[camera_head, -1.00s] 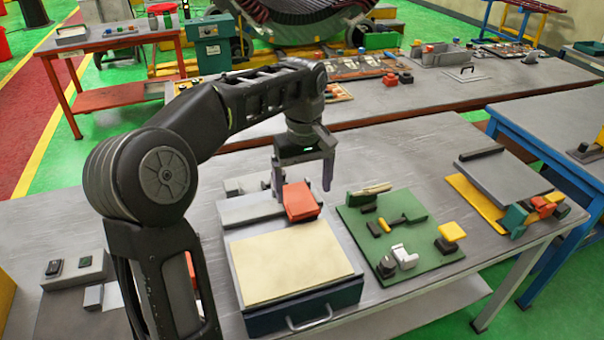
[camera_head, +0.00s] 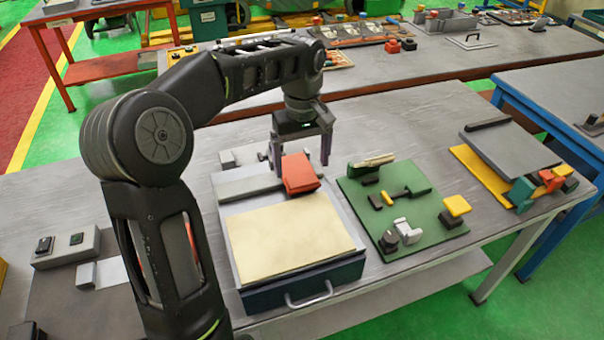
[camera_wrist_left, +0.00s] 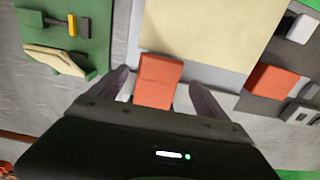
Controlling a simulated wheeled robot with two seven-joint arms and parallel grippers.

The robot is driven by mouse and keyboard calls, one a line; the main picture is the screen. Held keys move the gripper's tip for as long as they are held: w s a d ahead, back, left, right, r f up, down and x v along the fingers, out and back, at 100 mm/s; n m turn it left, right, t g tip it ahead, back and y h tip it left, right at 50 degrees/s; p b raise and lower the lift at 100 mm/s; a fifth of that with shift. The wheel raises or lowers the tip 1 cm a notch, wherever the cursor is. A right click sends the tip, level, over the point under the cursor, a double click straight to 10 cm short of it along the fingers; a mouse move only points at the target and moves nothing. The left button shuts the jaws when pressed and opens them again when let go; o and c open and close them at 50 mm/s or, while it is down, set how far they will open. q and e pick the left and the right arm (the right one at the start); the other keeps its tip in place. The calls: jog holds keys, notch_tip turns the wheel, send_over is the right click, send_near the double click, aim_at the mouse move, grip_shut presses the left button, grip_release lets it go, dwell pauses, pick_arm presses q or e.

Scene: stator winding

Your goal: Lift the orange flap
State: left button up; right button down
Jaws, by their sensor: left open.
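The orange flap (camera_head: 299,174) sits at the back edge of a box with a cream top (camera_head: 288,240) and a drawer handle on its front. My left gripper (camera_head: 299,168) is open, pointing down just behind the flap, with its two fingers spread to about the flap's width. In the left wrist view the orange flap (camera_wrist_left: 159,80) shows between the two fingers of the left gripper (camera_wrist_left: 157,88), with gaps on both sides and no clear contact. My right gripper is not in view.
A green board (camera_head: 402,215) with small fixtures lies right of the box. A grey plate on a yellow base (camera_head: 480,180) stands at the table's right end. A grey switch box (camera_head: 62,247) is at the left. Bare table lies behind the green board.

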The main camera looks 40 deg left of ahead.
aim_at(302, 178)
pick_arm(q)
jog(key=shift+f, duration=1.65)
grip_shut()
